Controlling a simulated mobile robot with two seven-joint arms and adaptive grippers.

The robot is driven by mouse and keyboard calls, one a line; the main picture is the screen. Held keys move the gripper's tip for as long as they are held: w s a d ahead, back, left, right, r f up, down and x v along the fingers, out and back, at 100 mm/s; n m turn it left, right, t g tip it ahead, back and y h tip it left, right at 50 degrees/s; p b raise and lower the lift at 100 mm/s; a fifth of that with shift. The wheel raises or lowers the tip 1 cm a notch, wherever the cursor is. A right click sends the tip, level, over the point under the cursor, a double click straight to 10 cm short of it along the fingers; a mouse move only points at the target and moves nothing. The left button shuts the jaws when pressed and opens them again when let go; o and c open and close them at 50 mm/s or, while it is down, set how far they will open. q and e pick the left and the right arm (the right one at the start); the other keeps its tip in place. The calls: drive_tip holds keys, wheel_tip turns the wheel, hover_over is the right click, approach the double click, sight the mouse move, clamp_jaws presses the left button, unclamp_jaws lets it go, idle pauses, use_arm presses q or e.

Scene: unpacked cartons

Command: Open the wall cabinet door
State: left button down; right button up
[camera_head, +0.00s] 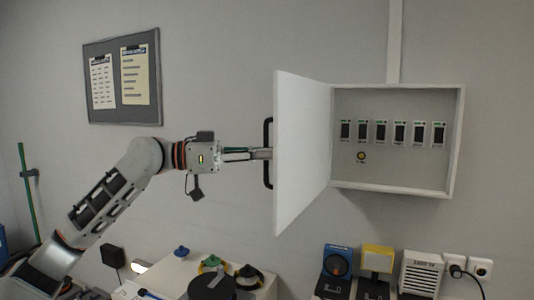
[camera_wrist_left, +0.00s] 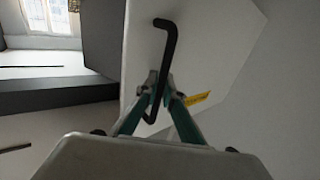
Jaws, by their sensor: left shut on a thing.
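The white wall cabinet (camera_head: 397,188) hangs on the grey wall at the right in the head view. Its door (camera_head: 302,150) is hinged on the left side and stands wide open, swung out from the wall. Inside, a row of several dark switches and a small round knob (camera_head: 361,156) show. The black bar handle (camera_head: 267,153) is on the door's outer face; it also shows in the left wrist view (camera_wrist_left: 169,50). My left gripper (camera_head: 262,154) is shut on the handle, its fingers (camera_wrist_left: 160,88) closed around the bar. My right gripper is not in view.
Below stand a white cabinet top with coloured items (camera_head: 212,264), a blue device (camera_head: 337,262), a yellow device (camera_head: 377,260) and a white box (camera_head: 421,272). A notice board (camera_head: 122,78) hangs at the left. The wall between board and door is clear.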

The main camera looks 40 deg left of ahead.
use_arm(q)
drive_tip(key=shift+d+f, duration=0.1)
drive_tip(key=shift+f, duration=0.15)
drive_tip(key=c, duration=2.5)
unclamp_jaws()
drive_tip(key=shift+s+r, duration=0.1)
drive_tip(key=shift+r, duration=0.05)
drive_tip(key=v, duration=1.2)
